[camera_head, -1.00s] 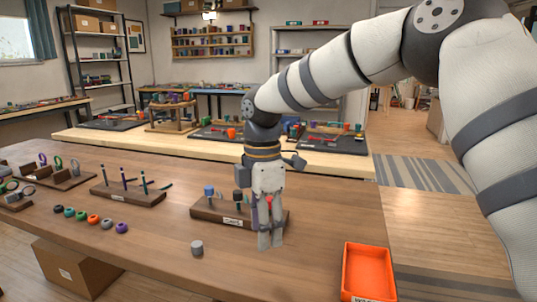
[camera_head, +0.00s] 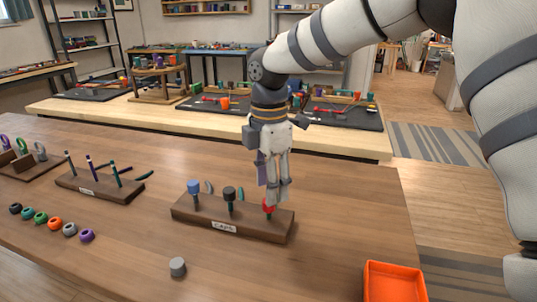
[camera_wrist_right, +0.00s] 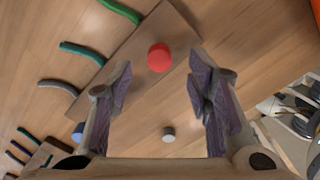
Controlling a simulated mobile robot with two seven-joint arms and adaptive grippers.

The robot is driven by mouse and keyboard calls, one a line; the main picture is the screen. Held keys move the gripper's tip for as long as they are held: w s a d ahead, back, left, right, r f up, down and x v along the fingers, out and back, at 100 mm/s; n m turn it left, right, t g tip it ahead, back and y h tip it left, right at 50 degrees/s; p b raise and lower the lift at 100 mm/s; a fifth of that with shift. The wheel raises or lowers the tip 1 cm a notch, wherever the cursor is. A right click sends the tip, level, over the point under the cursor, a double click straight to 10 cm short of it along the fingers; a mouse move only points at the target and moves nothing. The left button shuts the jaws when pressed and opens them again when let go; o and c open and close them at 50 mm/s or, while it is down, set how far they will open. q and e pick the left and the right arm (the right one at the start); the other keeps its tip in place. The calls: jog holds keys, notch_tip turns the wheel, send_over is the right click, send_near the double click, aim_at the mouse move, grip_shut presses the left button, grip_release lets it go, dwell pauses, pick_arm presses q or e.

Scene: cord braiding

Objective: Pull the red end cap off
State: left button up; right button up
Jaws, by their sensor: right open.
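The red end cap (camera_head: 268,209) sits on the right post of the wooden block labelled "Caps" (camera_head: 235,223). In the right wrist view the cap (camera_wrist_right: 160,57) shows as a round red top between the two finger pads, with a gap on both sides. My right gripper (camera_head: 278,200) points down at the cap, its fingertips around or just above it and partly hiding it. The right gripper (camera_wrist_right: 160,72) is open and empty. How far the fingertips are above the cap is hard to tell. My left gripper is in neither view.
A blue cap (camera_head: 194,187) and a dark cap (camera_head: 229,193) stand on the block's other posts. A loose grey cap (camera_head: 178,267) lies in front. An orange tray (camera_head: 394,283) is at front right. Beads (camera_head: 54,223) and a cord rack (camera_head: 100,186) are left.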

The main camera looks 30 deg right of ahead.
jog(key=shift+f, duration=1.9)
grip_shut()
